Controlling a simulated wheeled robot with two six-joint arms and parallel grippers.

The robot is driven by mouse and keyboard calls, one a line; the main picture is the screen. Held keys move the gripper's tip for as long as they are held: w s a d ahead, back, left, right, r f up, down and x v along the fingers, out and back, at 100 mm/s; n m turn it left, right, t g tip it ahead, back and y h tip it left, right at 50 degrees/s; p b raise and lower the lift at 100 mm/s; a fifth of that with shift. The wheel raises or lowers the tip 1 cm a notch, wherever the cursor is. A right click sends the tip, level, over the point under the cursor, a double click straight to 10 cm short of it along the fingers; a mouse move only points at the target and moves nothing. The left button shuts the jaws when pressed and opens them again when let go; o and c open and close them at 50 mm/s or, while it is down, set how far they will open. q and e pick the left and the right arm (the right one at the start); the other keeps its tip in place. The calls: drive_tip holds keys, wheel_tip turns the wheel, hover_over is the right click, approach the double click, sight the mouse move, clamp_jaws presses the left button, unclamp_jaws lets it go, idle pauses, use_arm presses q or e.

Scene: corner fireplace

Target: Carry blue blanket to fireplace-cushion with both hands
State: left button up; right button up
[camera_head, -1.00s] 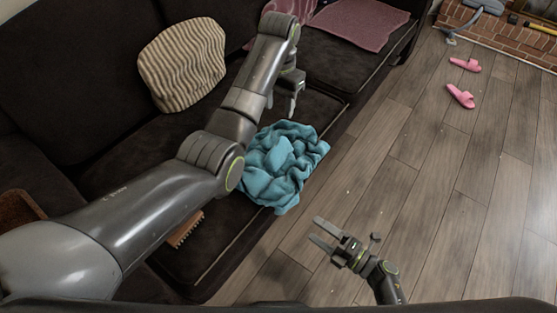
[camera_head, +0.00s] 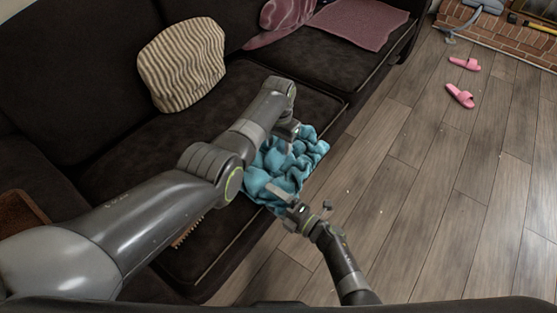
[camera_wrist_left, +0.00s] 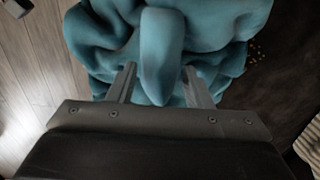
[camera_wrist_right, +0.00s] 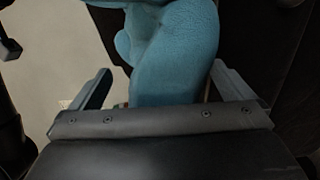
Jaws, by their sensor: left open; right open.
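The blue blanket (camera_head: 305,160) lies crumpled on the dark sofa's front edge, partly hidden by my arms. My left gripper (camera_head: 286,147) is at its upper side, pointing down. In the left wrist view the open fingers (camera_wrist_left: 160,85) stand on either side of a raised fold of the blanket (camera_wrist_left: 165,45). My right gripper (camera_head: 277,196) is at the blanket's near edge. In the right wrist view its open fingers (camera_wrist_right: 160,88) are spread wide with a blanket fold (camera_wrist_right: 175,50) between them. The fireplace brick hearth (camera_head: 510,38) shows at the top right; I cannot make out a cushion there.
A striped pillow (camera_head: 182,64) sits on the sofa (camera_head: 150,140). A mauve cloth (camera_head: 358,22) lies farther along it. A brown brush (camera_head: 188,231) is partly hidden under my left arm. Pink slippers (camera_head: 461,96) lie on the otherwise mostly clear wooden floor (camera_head: 430,200).

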use_arm(q)
drive_tip(key=shift+f, duration=0.15)
use_arm(e)
drive_tip(key=shift+w+a, duration=0.1)
drive_tip(key=shift+a, duration=0.05)
use_arm(q)
drive_tip(key=shift+c, duration=0.3)
use_arm(e)
drive_tip(key=shift+c, duration=0.3)
use_arm(q)
clamp_jaws()
use_arm(e)
drive_tip(key=c, duration=1.4)
